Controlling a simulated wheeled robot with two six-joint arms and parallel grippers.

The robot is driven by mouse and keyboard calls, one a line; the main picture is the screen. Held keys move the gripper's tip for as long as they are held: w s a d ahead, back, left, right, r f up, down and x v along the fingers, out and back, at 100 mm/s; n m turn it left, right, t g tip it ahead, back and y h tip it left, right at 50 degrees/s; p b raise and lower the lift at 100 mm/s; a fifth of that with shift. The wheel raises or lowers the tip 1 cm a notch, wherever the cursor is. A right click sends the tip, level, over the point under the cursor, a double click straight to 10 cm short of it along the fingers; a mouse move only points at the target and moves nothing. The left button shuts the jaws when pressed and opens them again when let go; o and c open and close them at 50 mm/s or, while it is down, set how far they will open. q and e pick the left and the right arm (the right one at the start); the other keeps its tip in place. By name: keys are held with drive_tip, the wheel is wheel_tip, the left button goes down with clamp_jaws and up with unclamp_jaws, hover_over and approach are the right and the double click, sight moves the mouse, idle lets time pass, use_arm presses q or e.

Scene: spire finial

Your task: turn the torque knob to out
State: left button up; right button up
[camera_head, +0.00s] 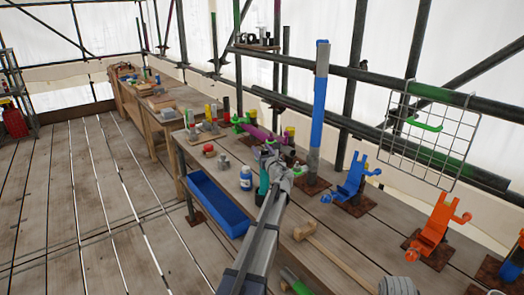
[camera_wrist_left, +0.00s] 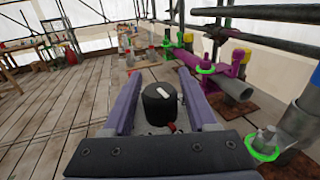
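The torque knob (camera_wrist_left: 159,104) is a black round knob with a short white mark on top, in the left wrist view. My left gripper (camera_wrist_left: 156,66) has its two purple fingers spread, one on each side of the knob. A gap shows beside the knob, so the gripper looks open and not clamped. In the head view my left gripper (camera_head: 273,160) reaches over the workbench (camera_head: 327,232), and its arm and fingers hide the knob there. No "out" label is readable. My right gripper is not in view.
A blue post (camera_head: 319,85) stands behind the gripper. A blue figure-like clamp (camera_head: 351,178) and an orange one (camera_head: 436,226) stand to the right. A mallet (camera_head: 330,248) lies in front.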

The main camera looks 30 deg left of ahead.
use_arm(q)
clamp_jaws()
idle(0.5)
